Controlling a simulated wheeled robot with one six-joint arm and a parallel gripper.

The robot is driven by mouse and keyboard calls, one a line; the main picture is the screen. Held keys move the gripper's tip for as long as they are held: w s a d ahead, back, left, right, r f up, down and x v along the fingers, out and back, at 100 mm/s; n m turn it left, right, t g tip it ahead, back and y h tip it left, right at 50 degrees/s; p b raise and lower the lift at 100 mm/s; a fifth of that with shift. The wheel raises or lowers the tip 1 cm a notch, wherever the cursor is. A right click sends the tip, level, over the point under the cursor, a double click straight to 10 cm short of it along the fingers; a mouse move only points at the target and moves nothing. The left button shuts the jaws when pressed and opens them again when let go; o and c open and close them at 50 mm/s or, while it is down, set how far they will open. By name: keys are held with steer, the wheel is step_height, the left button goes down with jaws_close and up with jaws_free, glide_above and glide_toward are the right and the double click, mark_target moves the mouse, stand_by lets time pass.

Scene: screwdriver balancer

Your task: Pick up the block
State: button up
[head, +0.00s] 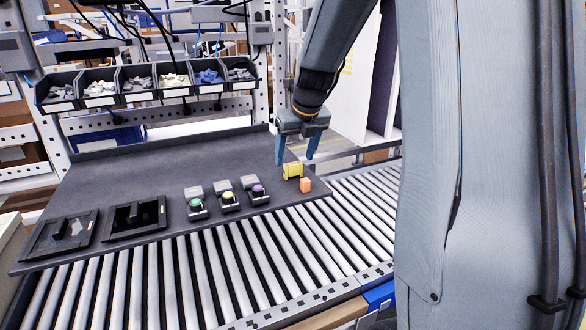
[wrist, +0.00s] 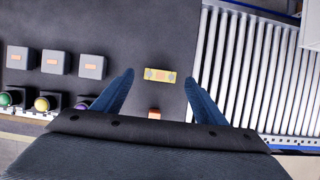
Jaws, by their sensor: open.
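A yellow block (head: 292,170) sits on the dark tabletop near its right edge. In the wrist view the yellow block (wrist: 160,75) lies crosswise between my fingertips, with a paler orange middle. In the wrist view the fingers (wrist: 158,80) appear on either side of the block, without visible contact.
Three grey boxes with green, yellow and purple buttons (head: 228,199) stand left of the blocks. Two black framed trays (head: 134,218) lie farther left. A roller conveyor (head: 250,262) runs along the front and right. Parts bins (head: 137,83) hang behind.

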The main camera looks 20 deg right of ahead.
mark_target(293, 164)
steer(key=shift+p+x, duration=0.95)
steer(key=shift+x, duration=1.45)
steer(key=c, duration=1.3)
